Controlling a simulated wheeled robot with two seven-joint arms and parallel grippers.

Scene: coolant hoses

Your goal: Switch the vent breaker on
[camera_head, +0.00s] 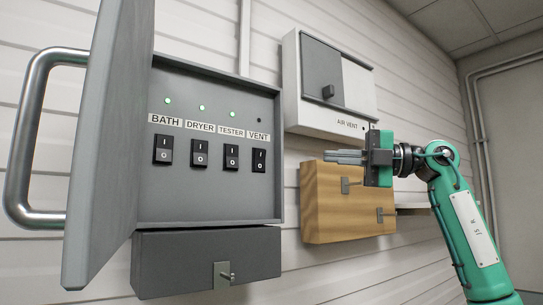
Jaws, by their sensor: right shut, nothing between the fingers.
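The vent breaker (259,160) is the rightmost black rocker switch in the grey breaker panel (210,205), under the label VENT. The small light above it is dark. The BATH breaker (163,150), DRYER breaker (199,153) and TESTER breaker (231,157) each have a green light lit above. The panel door (110,140) stands open on the left, with a large metal handle. My right gripper (328,157) is shut and empty, to the right of the panel and apart from it, its fingers pointing left. My left gripper is not in view.
A white and grey AIR VENT box (350,126) hangs on the wall above my right gripper. A wooden block (322,215) with metal hooks is mounted below it. A dark grey box (180,262) with a metal latch sits under the panel. Space before the switches is clear.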

